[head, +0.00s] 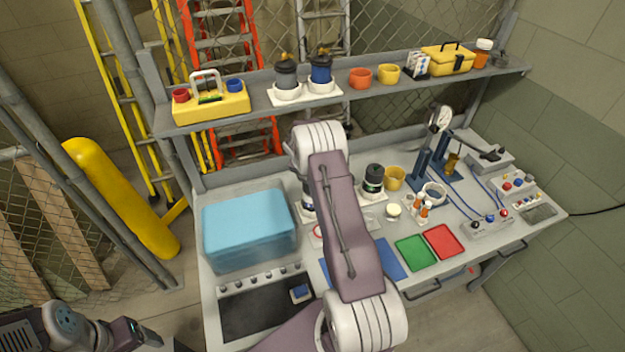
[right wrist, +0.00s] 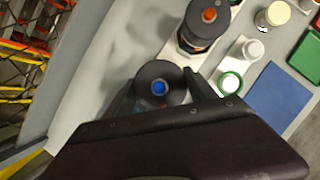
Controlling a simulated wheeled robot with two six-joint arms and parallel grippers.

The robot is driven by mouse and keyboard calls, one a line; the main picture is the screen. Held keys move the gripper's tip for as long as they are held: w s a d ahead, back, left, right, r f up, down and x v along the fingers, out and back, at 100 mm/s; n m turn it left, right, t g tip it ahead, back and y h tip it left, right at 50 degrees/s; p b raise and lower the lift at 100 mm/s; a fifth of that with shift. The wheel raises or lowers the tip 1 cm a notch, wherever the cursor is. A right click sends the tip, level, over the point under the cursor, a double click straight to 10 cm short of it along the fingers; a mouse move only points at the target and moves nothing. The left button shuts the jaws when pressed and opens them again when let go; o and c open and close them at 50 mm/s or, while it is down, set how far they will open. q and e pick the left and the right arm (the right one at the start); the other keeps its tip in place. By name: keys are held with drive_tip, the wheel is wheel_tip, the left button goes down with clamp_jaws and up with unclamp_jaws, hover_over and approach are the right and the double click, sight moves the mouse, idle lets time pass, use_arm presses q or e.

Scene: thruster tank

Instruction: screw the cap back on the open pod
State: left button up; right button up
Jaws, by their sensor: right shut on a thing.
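In the right wrist view my right gripper (right wrist: 160,96) is shut on a round dark cap (right wrist: 145,72) with a blue centre, seen from above. Whether the cap sits on a pod below cannot be told. In the head view a pod (head: 308,203) on a white tray is mostly hidden behind my right arm, and so is the right gripper. A second dark pod (head: 373,179) with a green band stands to its right; in the wrist view it seems to be the one with an orange top (right wrist: 208,16). My left gripper (head: 128,333) is low at the left, away from the bench, its jaws unclear.
A blue box (head: 249,228) stands at the bench's left. Small white caps, one green-ringed (right wrist: 229,84), lie near a blue mat (right wrist: 275,95). Green (head: 416,252) and red (head: 443,241) trays lie at the right front. The shelf (head: 350,91) holds two more pods (head: 320,69).

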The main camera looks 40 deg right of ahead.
drive_tip(key=shift+f+b, duration=0.75)
drive_tip(key=shift+f, duration=1.05)
idle(1.1)
drive_tip(key=o, duration=1.5)
drive_tip(key=shift+c, duration=0.2)
drive_tip(key=shift+r, duration=0.15)
drive_tip(key=b+v, duration=0.1)
drive_tip(key=v, duration=0.8)
drive_tip(key=shift+s+a+b, duration=0.1)
drive_tip(key=shift+a+b, duration=0.05)
drive_tip(key=shift+b, duration=0.25)
